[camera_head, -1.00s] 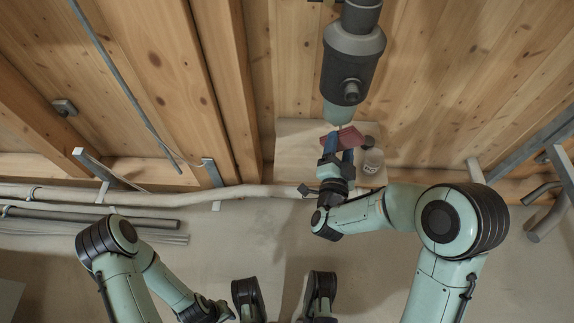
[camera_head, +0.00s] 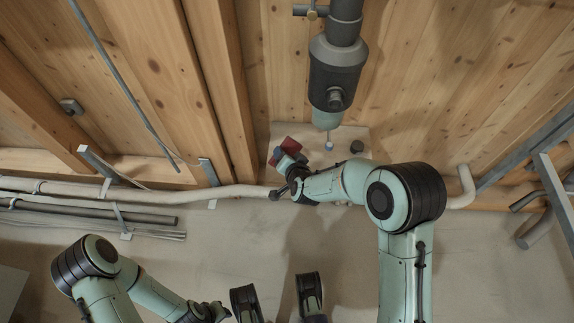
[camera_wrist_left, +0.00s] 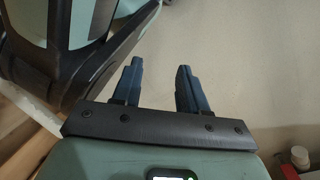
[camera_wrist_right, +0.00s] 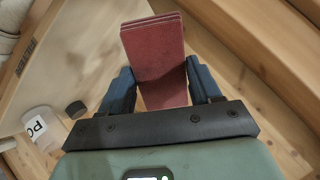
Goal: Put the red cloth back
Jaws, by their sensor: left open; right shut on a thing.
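The red cloth (camera_head: 291,145) is a folded, flat, layered piece. It also shows in the right wrist view (camera_wrist_right: 155,55), standing out beyond the fingers. My right gripper (camera_wrist_right: 160,72) is shut on it, one blue finger at each side. In the head view my right gripper (camera_head: 283,156) holds the cloth over the left part of a pale board (camera_head: 310,132). I cannot tell whether the cloth touches the board. My left gripper (camera_wrist_left: 159,69) is open and empty, low in the head view and away from the board.
A dark round cap (camera_head: 357,146) lies on the board. A white labelled jar (camera_wrist_right: 40,127) stands nearby. A pale pipe (camera_head: 150,195) runs along the wall.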

